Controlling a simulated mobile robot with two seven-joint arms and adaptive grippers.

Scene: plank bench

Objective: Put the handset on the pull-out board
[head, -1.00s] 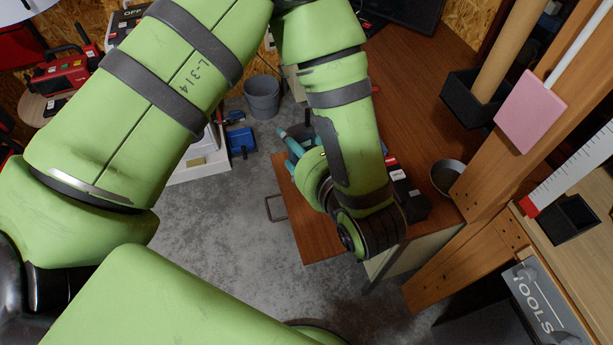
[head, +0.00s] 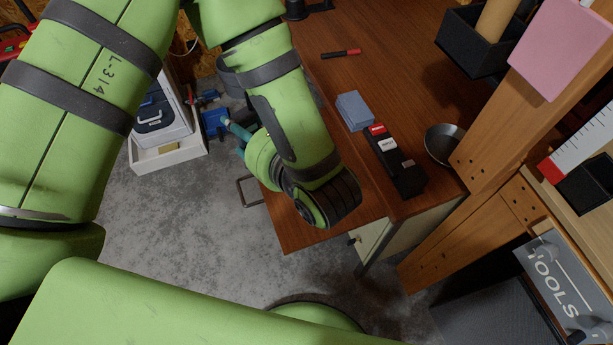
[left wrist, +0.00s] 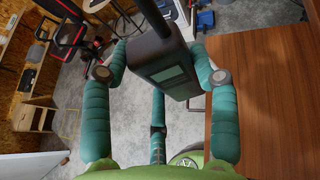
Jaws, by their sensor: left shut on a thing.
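The handset (left wrist: 168,62) is a dark box with a greenish screen and a thick black antenna, seen close up in the left wrist view. My left gripper (left wrist: 162,74) is shut on it, with teal fingers on both sides. In the head view only bits of the teal fingers (head: 238,130) show past my green forearm, and the handset cannot be made out. The pull-out board (head: 288,232) is a brown wooden slab at the bench's front left, with a metal handle at its left edge. My forearm hangs over it. My right gripper is not in view.
A wooden post (head: 500,140) rises at right. Grey floor lies left of the board.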

